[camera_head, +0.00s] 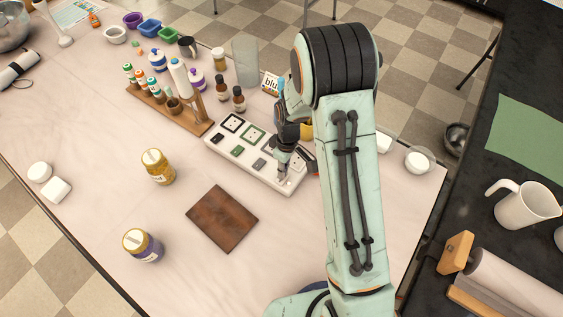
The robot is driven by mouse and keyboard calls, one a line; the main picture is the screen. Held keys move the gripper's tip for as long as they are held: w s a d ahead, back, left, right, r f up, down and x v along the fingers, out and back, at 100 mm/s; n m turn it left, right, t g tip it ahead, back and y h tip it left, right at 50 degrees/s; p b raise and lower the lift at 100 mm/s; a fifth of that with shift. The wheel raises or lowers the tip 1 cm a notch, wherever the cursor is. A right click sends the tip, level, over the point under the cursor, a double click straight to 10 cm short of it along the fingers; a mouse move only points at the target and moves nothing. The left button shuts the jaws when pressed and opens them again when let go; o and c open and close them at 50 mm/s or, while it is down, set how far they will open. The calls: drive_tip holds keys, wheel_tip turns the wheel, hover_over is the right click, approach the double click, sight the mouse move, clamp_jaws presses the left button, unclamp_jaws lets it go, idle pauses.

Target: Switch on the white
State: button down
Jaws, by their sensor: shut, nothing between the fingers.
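A white power strip (246,157) lies on the pale table, running from upper left to lower right. It has a row of framed sockets: a black-framed socket (232,123), a green-framed socket (254,133) and others partly behind my gripper. In front of these are a black switch (220,138), a green switch (237,150) and a grey switch (259,163). My gripper (284,174) is shut and empty, pointing down at the strip's right end. Its tips are at or just above the spot where a white switch would sit, and hide it. I cannot tell contact or the switch's position.
A brown board (222,218) lies in front of the strip. A wooden rack (176,108) with bottles stands behind left. Two dark bottles (239,99) and a "blu" box (270,84) are close behind it. Jars (158,167) stand left. The front table is mostly clear.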

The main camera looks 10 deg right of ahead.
wheel_tip(320, 180, up, 14)
drive_tip(key=s+a, duration=0.1)
drive_tip(key=shift+f, duration=0.2)
drive_tip(key=shift+a, duration=0.1)
idle(0.3)
wheel_tip(320, 180, up, 5)
drive_tip(key=t, duration=0.2)
hover_over(279, 182)
drive_tip(key=s+d+r+m+t, duration=0.1)
drive_tip(key=s+r, duration=0.4)
drive_tip(key=s, duration=0.1)
drive_tip(key=s+f+m+g, duration=0.1)
drive_tip(key=s+m, duration=0.2)
drive_tip(key=s, duration=0.4)
drive_tip(key=s+d+f+m+g, duration=0.1)
drive_tip(key=s+f+m, duration=0.1)
drive_tip(key=s, duration=0.5)
drive_tip(key=shift+s+f+m, duration=0.15)
drive_tip(key=shift+f+m, duration=0.15)
drive_tip(key=shift+m, duration=0.6)
drive_tip(key=shift+d, duration=0.1)
